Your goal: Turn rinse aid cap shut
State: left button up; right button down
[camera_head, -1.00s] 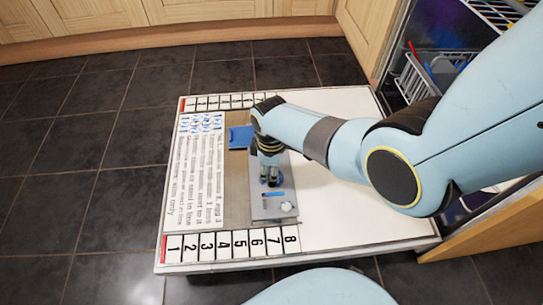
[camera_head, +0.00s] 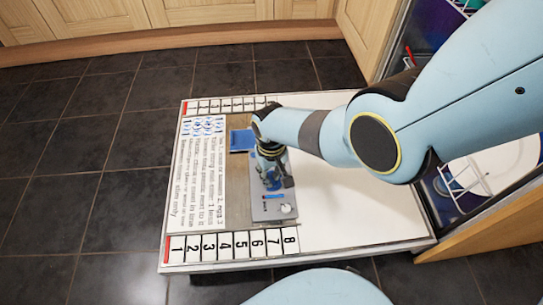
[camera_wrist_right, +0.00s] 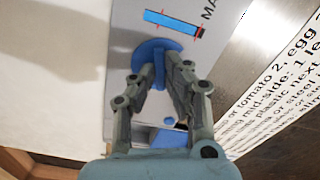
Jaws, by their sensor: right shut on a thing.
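The rinse aid cap (camera_wrist_right: 150,48) is a blue disc with a raised ridge, set in a grey panel (camera_wrist_right: 105,30). In the wrist view my right gripper (camera_wrist_right: 159,68) has its two fingers shut on the ridge. In the head view my right gripper (camera_head: 271,184) points down onto the panel (camera_head: 284,208), and its fingers mostly hide the cap there. A blue bar with red marks (camera_wrist_right: 172,22) is printed beside the cap. My left gripper is out of view.
The panel sits on a white board (camera_head: 350,215) with a numbered strip (camera_head: 232,245) along its front edge and a printed text sheet (camera_head: 200,170) at the left. A blue piece (camera_head: 241,140) lies behind the panel. An open dishwasher with racks stands at the right. The board's right half is clear.

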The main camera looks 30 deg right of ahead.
aim_at(272, 179)
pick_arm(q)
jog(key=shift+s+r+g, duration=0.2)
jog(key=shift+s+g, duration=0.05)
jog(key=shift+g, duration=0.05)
pick_arm(e)
jog(key=shift+m, duration=1.9)
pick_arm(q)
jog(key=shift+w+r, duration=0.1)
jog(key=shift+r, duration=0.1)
pick_arm(e)
jog(key=c, duration=1.4)
grip_release()
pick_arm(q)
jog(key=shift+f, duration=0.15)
pick_arm(e)
jog(key=shift+r, duration=0.1)
notch_tip(272, 179, up, 12)
